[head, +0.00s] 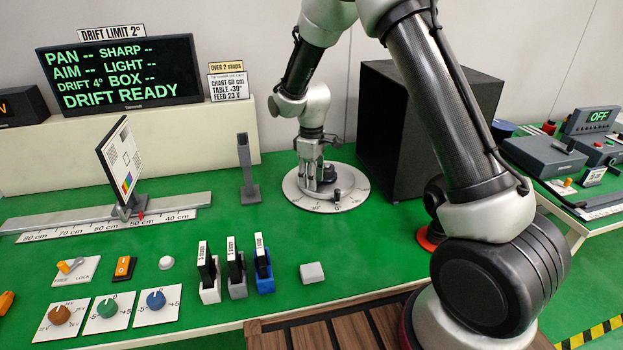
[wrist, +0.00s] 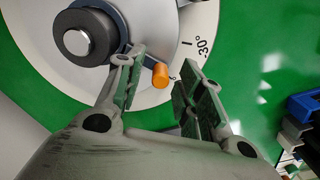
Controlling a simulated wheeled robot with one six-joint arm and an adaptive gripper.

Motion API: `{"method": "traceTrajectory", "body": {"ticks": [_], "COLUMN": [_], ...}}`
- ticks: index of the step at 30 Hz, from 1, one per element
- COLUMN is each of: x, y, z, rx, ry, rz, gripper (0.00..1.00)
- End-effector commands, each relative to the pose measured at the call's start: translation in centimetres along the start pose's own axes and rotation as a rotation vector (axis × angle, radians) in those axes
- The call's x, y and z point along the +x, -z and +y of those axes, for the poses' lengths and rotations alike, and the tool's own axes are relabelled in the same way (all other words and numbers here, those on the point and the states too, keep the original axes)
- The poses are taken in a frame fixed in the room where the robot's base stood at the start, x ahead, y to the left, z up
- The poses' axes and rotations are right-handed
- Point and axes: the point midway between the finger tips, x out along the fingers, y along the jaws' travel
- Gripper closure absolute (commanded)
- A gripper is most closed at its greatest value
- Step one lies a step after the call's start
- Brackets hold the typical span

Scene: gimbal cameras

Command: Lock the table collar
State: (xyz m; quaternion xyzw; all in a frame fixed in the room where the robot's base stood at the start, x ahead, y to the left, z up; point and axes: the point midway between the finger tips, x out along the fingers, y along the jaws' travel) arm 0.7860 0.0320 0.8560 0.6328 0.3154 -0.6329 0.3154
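The round turntable (head: 302,201) is a pale disc with a degree scale. In the wrist view the disc (wrist: 185,25) shows a 30° mark. A dark collar (wrist: 84,36) with a silver centre sits on it. A grey clamp band runs round the collar, with an orange-tipped lever (wrist: 160,75) at its right. My gripper (wrist: 160,78) is open and points down over the disc. The orange tip shows between its two fingers, with a gap to the right finger; contact on the left is unclear. In the head view my gripper (head: 312,172) partly hides the collar.
A black open box (head: 385,125) stands right of the turntable and a grey post (head: 248,170) left of it. A test chart (head: 122,165) stands on a rail. Switches, knobs and upright filter holders (head: 238,288) line the front. The screen (head: 120,72) reads DRIFT READY.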

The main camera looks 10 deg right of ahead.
Motion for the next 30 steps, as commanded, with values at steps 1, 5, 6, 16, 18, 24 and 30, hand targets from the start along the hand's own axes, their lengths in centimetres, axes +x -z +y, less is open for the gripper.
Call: {"method": "traceTrajectory", "body": {"ticks": [1,5,6,16,18,24,30], "x": [0.3,0.5,0.5,0.5,0.5,0.5,0.4], "y": [0.0,0.0,0.0,0.0,0.0,0.2,1.1], "z": [0.0,0.0,0.0,0.0,0.0,0.1,0.3], "rx": [0.0,0.0,0.001,0.001,0.001,0.03,0.137], "ry": [0.0,0.0,0.0,0.0,0.0,0.0,0.0], "rz": [0.0,0.0,0.0,0.0,0.0,0.0,0.0], "gripper": [0.63,0.63,0.63,1.0,1.0,1.0,1.0]}}
